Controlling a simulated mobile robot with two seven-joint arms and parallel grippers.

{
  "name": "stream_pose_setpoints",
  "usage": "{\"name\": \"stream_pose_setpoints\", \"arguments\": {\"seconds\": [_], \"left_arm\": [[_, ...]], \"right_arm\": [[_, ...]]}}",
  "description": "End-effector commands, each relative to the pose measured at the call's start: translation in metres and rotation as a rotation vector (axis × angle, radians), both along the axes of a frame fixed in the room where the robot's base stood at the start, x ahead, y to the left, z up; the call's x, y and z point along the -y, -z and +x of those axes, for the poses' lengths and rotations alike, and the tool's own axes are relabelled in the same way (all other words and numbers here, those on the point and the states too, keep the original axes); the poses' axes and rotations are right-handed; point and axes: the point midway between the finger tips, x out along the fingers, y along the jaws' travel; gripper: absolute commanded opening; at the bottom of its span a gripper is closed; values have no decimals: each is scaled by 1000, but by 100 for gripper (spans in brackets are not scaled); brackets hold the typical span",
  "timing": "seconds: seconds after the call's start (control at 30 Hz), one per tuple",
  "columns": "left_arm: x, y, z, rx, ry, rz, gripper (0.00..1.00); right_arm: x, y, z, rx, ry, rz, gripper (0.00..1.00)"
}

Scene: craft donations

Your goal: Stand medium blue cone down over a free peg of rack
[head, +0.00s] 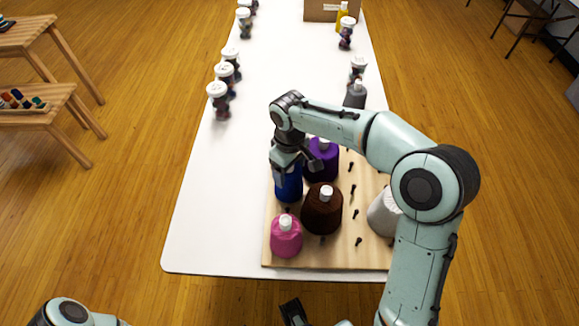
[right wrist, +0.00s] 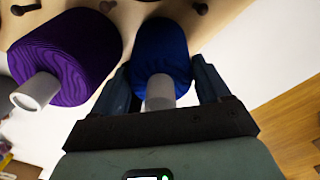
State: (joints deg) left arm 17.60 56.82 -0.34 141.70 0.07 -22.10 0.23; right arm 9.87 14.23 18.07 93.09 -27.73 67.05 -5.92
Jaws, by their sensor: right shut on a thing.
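The medium blue cone (head: 288,187) is upright at the left edge of the wooden peg rack (head: 340,258). My right gripper (head: 287,168) is shut on its upper part from above. In the right wrist view the blue cone (right wrist: 162,48) with its pale tip sits between the two fingers (right wrist: 168,88). Whether its base rests on the board or surrounds a peg is hidden. A dark part at the bottom edge of the head view may be my left gripper (head: 293,312); its jaws cannot be made out.
A purple cone (head: 322,163), brown cone (head: 322,212), pink cone (head: 286,238), white cone (head: 383,213) and grey cone (head: 355,96) stand on or by the rack. Several bare pegs (head: 354,214) show between them. Jars (head: 218,100) line the white table (head: 215,205), otherwise clear at left.

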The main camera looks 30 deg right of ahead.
Motion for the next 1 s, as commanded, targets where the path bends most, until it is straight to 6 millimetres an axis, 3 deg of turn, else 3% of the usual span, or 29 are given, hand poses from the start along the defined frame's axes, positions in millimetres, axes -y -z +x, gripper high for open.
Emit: {"name": "stream_pose_setpoints", "arguments": {"seconds": [0.03, 0.07, 0.13, 0.5, 1.0], "left_arm": [[0, 1, 0, 0, 0, 0, 43], [0, 1, 0, 0, 0, 0, 43], [0, 0, 0, 0, 0, 0, 43], [0, -3, 8, 25, -4, 3, 43], [0, -22, 5, 8, 0, 0, 43]], "right_arm": [[0, 1, 0, 1, 0, 0, 20], [0, 1, 0, 1, 0, 0, 79], [0, 1, 0, 1, 0, 0, 100], [0, 1, 0, 0, 0, 0, 100], [0, -108, 1, 5, 0, 0, 100]]}}
